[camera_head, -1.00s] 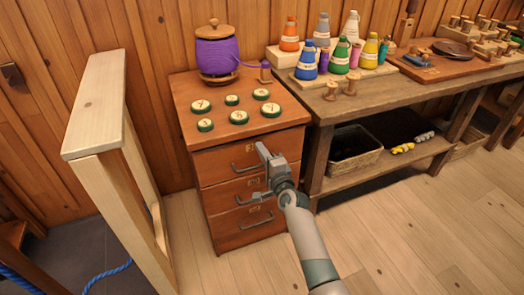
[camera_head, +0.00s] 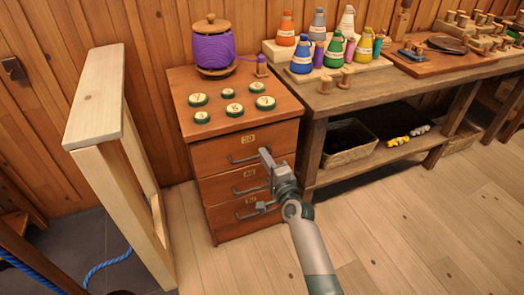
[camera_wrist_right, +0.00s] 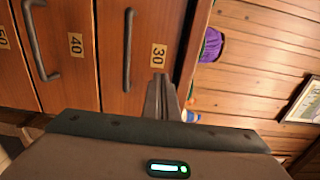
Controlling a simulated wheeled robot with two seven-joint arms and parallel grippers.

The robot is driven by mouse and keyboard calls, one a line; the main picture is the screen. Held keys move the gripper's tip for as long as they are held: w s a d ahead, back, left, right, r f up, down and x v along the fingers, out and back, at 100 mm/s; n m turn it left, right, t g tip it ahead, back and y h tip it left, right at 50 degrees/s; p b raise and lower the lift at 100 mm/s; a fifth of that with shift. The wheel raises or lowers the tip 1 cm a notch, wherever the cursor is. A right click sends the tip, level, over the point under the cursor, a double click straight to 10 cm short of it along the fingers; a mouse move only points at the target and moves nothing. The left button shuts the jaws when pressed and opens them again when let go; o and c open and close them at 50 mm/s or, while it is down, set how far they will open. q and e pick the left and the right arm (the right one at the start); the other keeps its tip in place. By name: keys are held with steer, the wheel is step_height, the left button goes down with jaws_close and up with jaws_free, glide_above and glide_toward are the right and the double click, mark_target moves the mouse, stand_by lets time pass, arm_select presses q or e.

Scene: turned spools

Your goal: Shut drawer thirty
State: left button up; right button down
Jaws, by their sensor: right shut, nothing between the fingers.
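Drawer thirty (camera_head: 228,148) is the top drawer of a brown wooden cabinet, with a label reading 30 and a dark bar handle. Its front looks level with the drawer fronts below; no clear gap shows. My right gripper (camera_head: 265,153) is shut and empty, in front of the right part of this drawer and covering some of it. In the right wrist view, turned sideways, the closed fingers (camera_wrist_right: 161,98) point at the front of drawer thirty (camera_wrist_right: 125,85) near its label. I cannot tell whether they touch it. My left gripper is out of view.
Drawers forty (camera_head: 222,187) and fifty (camera_head: 226,215) sit below. Green-rimmed numbered discs and a purple spool (camera_head: 213,48) stand on the cabinet (camera_head: 180,85). A pale wooden frame (camera_head: 95,110) stands left; a workbench (camera_head: 345,98) adjoins right. Floor in front is clear.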

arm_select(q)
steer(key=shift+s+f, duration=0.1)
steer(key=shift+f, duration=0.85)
arm_select(e)
steer(key=v, duration=0.6)
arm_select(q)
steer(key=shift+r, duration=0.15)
arm_select(e)
steer(key=shift+s, duration=0.15)
